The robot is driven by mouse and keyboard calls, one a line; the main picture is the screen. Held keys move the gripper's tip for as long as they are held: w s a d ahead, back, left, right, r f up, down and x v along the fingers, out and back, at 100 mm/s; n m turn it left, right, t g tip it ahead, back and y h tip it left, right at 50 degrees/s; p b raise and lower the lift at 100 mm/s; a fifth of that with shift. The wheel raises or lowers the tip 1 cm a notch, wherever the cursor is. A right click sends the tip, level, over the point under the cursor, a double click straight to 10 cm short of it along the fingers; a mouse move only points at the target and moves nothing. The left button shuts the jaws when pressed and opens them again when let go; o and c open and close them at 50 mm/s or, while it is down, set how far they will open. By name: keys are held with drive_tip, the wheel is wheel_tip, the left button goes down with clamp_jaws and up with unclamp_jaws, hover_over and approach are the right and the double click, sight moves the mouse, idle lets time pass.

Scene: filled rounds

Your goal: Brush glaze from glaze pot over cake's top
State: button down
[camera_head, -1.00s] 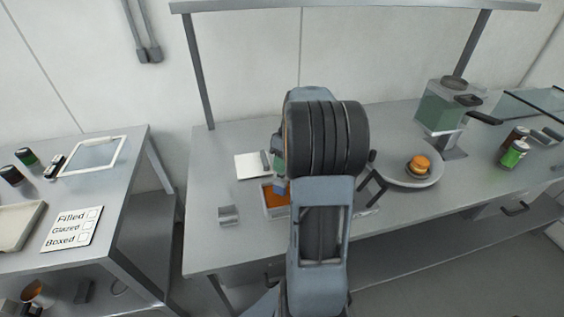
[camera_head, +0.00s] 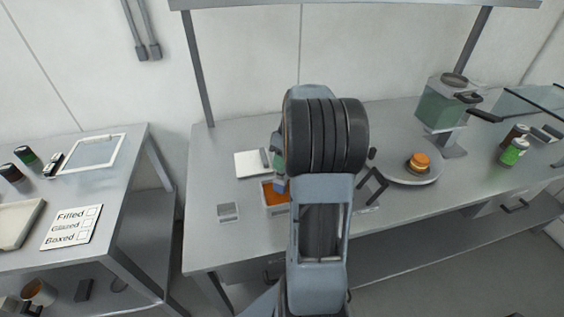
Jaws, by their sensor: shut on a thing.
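The cake (camera_head: 419,162) is small and round with an orange-brown top. It sits near the middle of a round grey plate or stand (camera_head: 404,180) on the right of the bench. The glaze pot (camera_head: 275,196) is an open, pale square container with orange glaze, left of my arm and partly hidden by it. My gripper (camera_head: 280,184) is mostly hidden behind my dark wrist, with a blue-grey part showing just over the pot. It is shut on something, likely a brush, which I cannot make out. The cake and my gripper are well apart.
A small grey block (camera_head: 228,211) and a white square sheet (camera_head: 252,164) lie left of the pot. A green-bodied machine (camera_head: 441,108) stands behind the cake. Bottles (camera_head: 514,152) stand at the right. A side table (camera_head: 100,195) holds a checklist card (camera_head: 71,227).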

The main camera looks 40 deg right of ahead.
drive_tip(key=shift+f, duration=0.5)
idle(1.1)
drive_tip(key=shift+r, duration=0.1)
drive_tip(key=shift+r+p, duration=2.55)
drive_tip(key=shift+r, duration=0.95)
